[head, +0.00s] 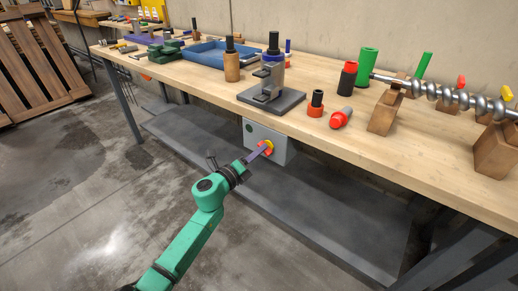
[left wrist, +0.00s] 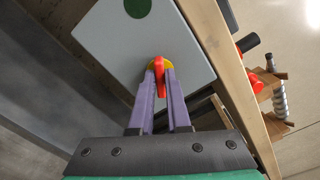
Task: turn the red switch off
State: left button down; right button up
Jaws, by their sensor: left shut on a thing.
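The red switch (left wrist: 160,77) is a red handle on a yellow round base, on the front of a grey box (head: 277,142) fixed under the front edge of the workbench. My left gripper (head: 262,150) reaches the switch in the head view. In the left wrist view the two purple fingers of my left gripper (left wrist: 161,82) are closed on the red handle, one on each side. The handle points down toward my gripper in that view. The fingers hide part of the handle and base. My right gripper is not in view.
A green round spot (left wrist: 138,6) is on the box face. The wooden workbench (head: 330,140) above holds a blue tray (head: 205,56), a grey stand (head: 270,100), several cylinders and a metal auger (head: 440,92). A grey lower shelf (head: 330,210) runs beneath. Concrete floor in front is clear.

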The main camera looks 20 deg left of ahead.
pick_arm(q)
jog(key=shift+f+n+p, duration=0.1)
jog(key=shift+n+p, duration=1.05)
jog(key=shift+n, duration=1.95)
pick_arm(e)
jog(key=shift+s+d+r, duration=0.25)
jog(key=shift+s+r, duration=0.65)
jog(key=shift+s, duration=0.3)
pick_arm(q)
jog(key=c, duration=0.9)
grip_release()
jog(key=shift+a, duration=0.1)
jog(key=v, duration=1.4)
jog(key=shift+s, duration=0.3)
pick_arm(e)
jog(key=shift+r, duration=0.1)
